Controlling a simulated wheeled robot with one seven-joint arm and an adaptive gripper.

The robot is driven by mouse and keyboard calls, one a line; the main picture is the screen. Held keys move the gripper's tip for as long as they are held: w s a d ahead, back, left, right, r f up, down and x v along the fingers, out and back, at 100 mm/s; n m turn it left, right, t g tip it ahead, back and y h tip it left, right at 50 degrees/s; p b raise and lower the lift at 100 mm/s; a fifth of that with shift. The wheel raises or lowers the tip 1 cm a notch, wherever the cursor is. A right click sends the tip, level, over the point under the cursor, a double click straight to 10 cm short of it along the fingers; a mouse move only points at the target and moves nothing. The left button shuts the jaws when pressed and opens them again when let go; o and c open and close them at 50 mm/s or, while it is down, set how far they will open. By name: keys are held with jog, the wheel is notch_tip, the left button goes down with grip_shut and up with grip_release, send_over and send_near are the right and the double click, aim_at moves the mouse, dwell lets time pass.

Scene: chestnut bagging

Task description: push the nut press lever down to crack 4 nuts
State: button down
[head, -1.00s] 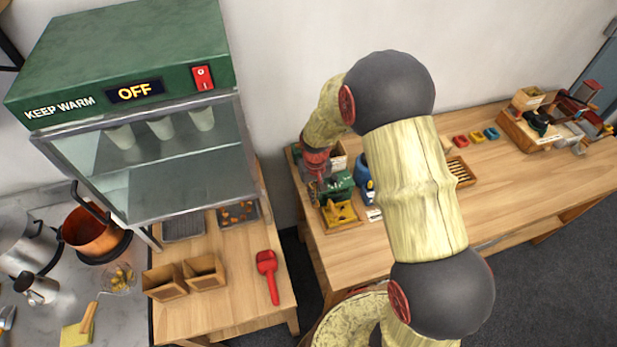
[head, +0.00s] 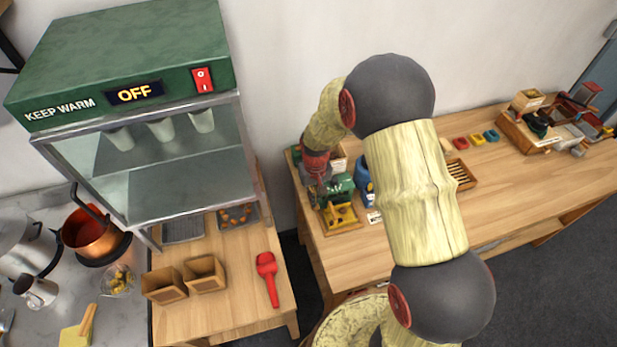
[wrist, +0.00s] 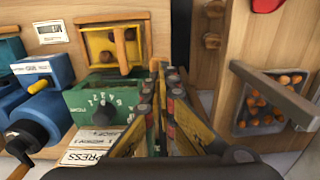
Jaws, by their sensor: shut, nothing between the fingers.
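The green nut press (head: 341,187) stands at the left end of the long wooden table, with a yellow tray (head: 340,216) in front of it. In the wrist view the press body (wrist: 88,101) shows a numbered dial, a "PRESS" label and the yellow tray (wrist: 101,42). My gripper (head: 317,192) is at the left side of the press in the head view. In the wrist view my gripper (wrist: 165,68) is shut and empty, its fingertips close beside the press and tray. I cannot clearly make out the lever; the gripper and arm hide part of the press.
A blue machine (wrist: 40,95) stands next to the press. The wooden side table (head: 235,290) holds a tray of nuts (head: 238,217), two small wooden boxes and a red scoop (head: 267,278). The warming cabinet (head: 120,60) stands above it. A gap separates the tables.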

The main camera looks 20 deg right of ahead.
notch_tip(320, 180, up, 8)
jog(key=p, duration=0.4)
jog(key=shift+w+f, duration=0.2)
jog(key=shift+w, duration=0.2)
jog(key=shift+f, duration=0.15)
jog(key=shift+f+b, duration=0.75)
jog(key=shift+f, duration=0.2)
jog(key=shift+f+b, duration=0.75)
jog(key=shift+f, duration=0.4)
jog(key=shift+s+f, duration=0.1)
